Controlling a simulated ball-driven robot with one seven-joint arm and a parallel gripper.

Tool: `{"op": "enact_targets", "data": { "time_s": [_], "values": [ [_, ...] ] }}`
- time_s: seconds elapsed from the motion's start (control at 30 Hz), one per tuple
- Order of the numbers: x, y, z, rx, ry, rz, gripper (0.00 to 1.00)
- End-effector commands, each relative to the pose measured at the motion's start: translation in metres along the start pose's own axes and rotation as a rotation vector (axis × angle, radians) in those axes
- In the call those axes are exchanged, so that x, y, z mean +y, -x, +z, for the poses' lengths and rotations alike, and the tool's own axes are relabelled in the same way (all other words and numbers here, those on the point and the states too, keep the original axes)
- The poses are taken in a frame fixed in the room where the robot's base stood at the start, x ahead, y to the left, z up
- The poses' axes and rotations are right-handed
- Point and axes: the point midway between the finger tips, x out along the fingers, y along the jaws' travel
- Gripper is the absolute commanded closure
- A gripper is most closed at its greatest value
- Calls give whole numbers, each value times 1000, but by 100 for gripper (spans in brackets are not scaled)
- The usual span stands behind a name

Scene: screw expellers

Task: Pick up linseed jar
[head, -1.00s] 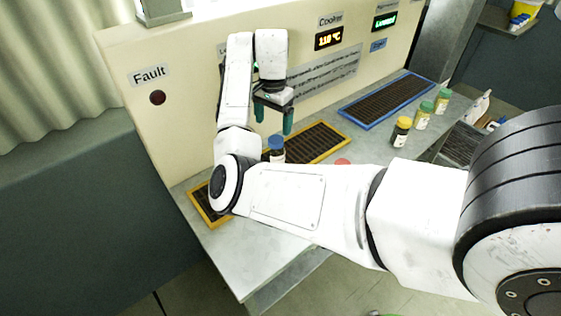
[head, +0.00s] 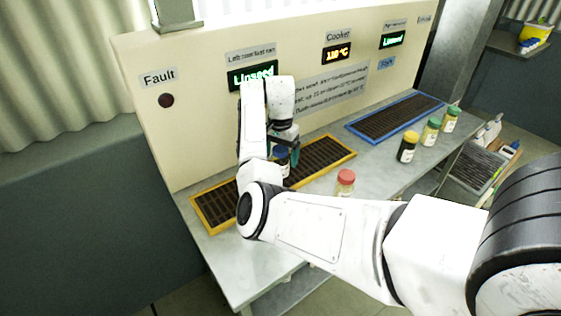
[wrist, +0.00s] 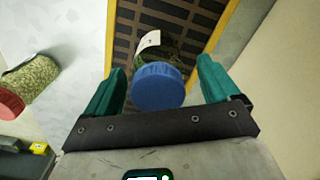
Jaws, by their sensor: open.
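A jar with a blue lid (head: 281,151) stands at the yellow-framed grate, mostly hidden by my arm. No label can be read, so I cannot tell which jar holds linseed. My gripper (head: 288,152) is open, its green fingers on either side of the blue-lidded jar; the wrist view shows a gap on both sides (wrist: 160,82). A red-lidded jar (head: 345,182) stands apart on the bench; it also shows at the wrist view's left (wrist: 28,78).
The yellow-framed grate (head: 345,155) and a blue-framed grate (head: 395,117) lie along the panel (head: 200,140). A yellow-lidded jar (head: 407,148) and two green-lidded jars (head: 430,131) (head: 450,120) stand on the right. Lit displays read "Linseed" left (head: 252,76) and right (head: 392,40).

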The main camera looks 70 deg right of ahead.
Motion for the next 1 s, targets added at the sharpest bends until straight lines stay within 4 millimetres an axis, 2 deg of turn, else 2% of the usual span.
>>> {"op": "enact_targets", "data": {
  "time_s": [0.2,0.47,1.0],
  "values": [
    [2,-25,2,0,0,-1,11],
    [2,-28,2,0,-1,-1,11],
    [2,-28,2,1,-1,-1,61]
  ]
}}
